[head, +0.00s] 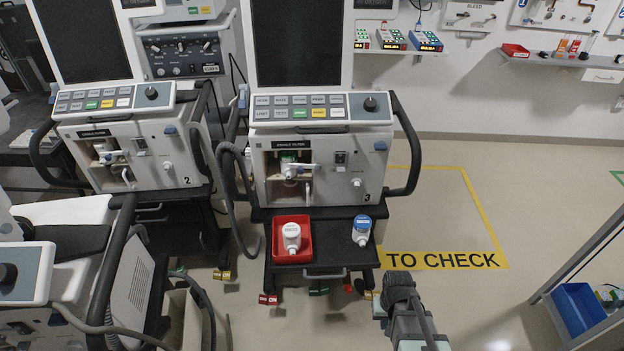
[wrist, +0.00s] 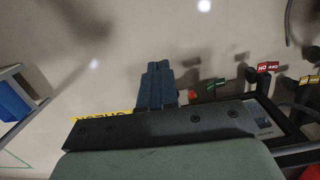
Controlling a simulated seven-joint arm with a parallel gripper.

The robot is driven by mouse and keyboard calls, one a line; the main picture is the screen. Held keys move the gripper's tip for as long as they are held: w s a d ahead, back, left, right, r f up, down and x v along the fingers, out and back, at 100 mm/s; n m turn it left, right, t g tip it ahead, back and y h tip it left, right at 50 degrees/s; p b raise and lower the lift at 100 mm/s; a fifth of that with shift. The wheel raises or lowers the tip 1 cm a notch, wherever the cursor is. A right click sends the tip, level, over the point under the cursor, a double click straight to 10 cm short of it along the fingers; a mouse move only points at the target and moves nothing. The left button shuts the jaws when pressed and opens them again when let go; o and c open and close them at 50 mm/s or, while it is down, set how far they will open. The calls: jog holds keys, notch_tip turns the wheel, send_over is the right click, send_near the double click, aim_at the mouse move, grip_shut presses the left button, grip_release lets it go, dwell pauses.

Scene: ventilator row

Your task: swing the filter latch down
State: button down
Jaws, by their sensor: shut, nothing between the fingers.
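The ventilator marked 3 (head: 330,215) stands in the middle of the head view. Its open filter bay shows a white latch lever (head: 303,167) lying roughly level across the front, with a green-topped filter part (head: 288,157) behind it. The ventilator marked 2 (head: 180,175), on the left, has a similar white lever (head: 112,155). My gripper (wrist: 157,68) is shut and empty in the wrist view, over the floor. It is low and to the right of ventilator 3, well apart from the latch. The latch is not visible in the wrist view.
A red tray (head: 278,256) with a white filter (head: 291,237) sits on ventilator 3's front shelf. A blue-topped white filter (head: 361,230) stands to its right. A black side handle (head: 412,150) juts out at right. Yellow-taped floor (head: 450,215) is free. A blue bin (head: 580,308) is lower right.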

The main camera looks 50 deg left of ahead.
jog(key=s+a+r+n+t+y, duration=0.1)
jog(key=a+r+n+t+y, duration=0.1)
jog(key=a+r, duration=1.3)
jog(key=s+a+r+n+t+y, duration=0.1)
jog(key=s+a+r+n+y, duration=0.15)
jog(key=a+r, duration=1.25)
jog(key=w+a+r+m+t+y, duration=0.1)
jog(key=w+a+r+m, duration=0.1)
jog(key=a, duration=0.4)
jog(key=w+a+r+m+t+y, duration=0.1)
jog(key=w+a+r+y, duration=0.1)
jog(key=a, duration=0.5)
jog(key=shift+w+a+r+m+t, duration=0.2)
jog(key=shift+w+r+m+t, duration=0.2)
jog(key=shift+w+r, duration=0.45)
jog(key=shift+y, duration=0.25)
jog(key=x, duration=0.9)
jog(key=shift+a+f, duration=0.15)
jog(key=shift+a, duration=0.05)
jog(key=shift+w+f, duration=0.1)
jog(key=shift+f, duration=0.1)
